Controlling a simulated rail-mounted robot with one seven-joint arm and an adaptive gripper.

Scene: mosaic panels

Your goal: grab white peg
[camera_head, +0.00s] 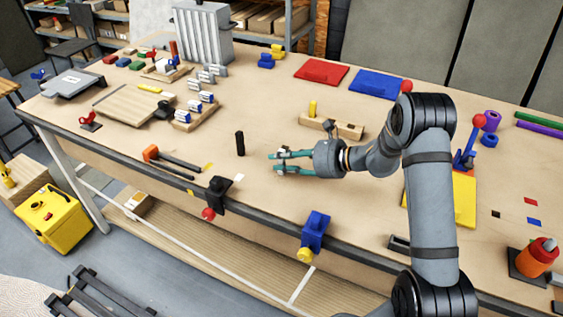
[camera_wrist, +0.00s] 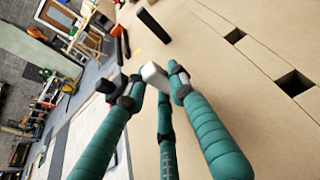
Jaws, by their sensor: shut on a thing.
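My gripper (camera_head: 277,162) is low over the front middle of the workbench, with its teal fingers pointing left. In the wrist view my gripper (camera_wrist: 152,88) is shut on the white peg (camera_wrist: 154,74), a small pale block between the fingertips. Much of the peg is hidden by the fingers, and I cannot make it out clearly in the head view.
A wooden block with a yellow peg (camera_head: 330,126) lies behind my gripper. Orange-headed hammer (camera_head: 151,153) and black clamp (camera_head: 218,193) are at the front left. A blue vise (camera_head: 315,230) sits on the front edge. Bare bench (camera_head: 270,110) lies behind the black peg.

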